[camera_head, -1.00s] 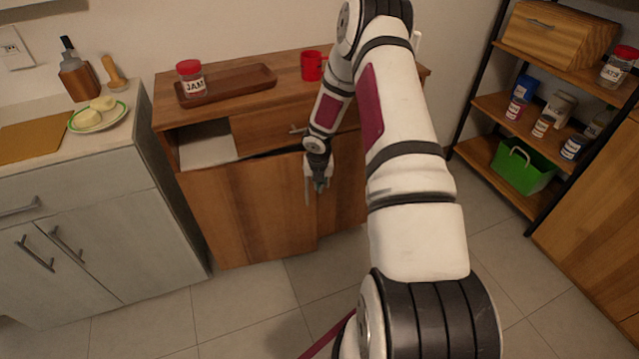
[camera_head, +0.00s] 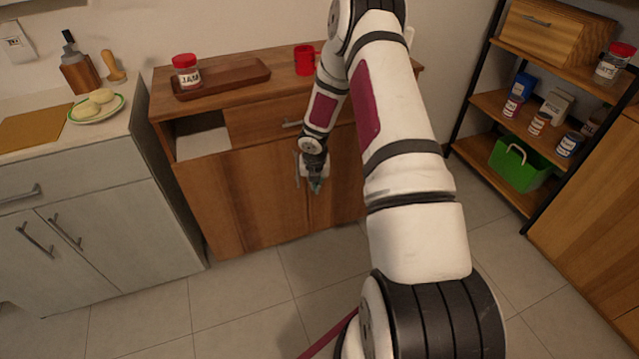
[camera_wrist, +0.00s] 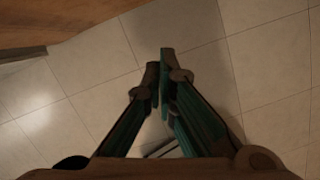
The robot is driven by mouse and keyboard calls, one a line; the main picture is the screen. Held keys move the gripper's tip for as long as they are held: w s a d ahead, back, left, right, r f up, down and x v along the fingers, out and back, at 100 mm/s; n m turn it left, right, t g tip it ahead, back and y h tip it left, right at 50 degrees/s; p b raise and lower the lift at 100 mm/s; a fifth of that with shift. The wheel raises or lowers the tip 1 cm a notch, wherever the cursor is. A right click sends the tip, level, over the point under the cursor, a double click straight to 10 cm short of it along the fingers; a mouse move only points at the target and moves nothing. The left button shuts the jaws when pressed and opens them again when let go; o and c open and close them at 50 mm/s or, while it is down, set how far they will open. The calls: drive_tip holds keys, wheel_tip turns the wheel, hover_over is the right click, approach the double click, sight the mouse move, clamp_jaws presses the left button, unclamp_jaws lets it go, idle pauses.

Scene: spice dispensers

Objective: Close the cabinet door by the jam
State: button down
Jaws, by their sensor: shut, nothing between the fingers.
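My gripper (camera_head: 316,190) is shut and empty in front of the door's right edge, beside the handle. Whether it touches the door cannot be told. In the wrist view my fingertips (camera_wrist: 160,62) point over floor tiles.
A brown tray (camera_head: 222,78) and a red mug (camera_head: 304,60) are on the cabinet top. A grey-white counter (camera_head: 85,220) stands at left, with a plate (camera_head: 97,108). A shelf with a green bin (camera_head: 518,165) stands at right. The tiled floor (camera_head: 245,300) in front is clear.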

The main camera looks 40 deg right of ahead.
drive_tip(key=d+p+v, duration=0.1)
drive_tip(key=p+v, duration=0.1)
drive_tip(key=v, duration=0.7)
drive_tip(key=shift+r, duration=0.4)
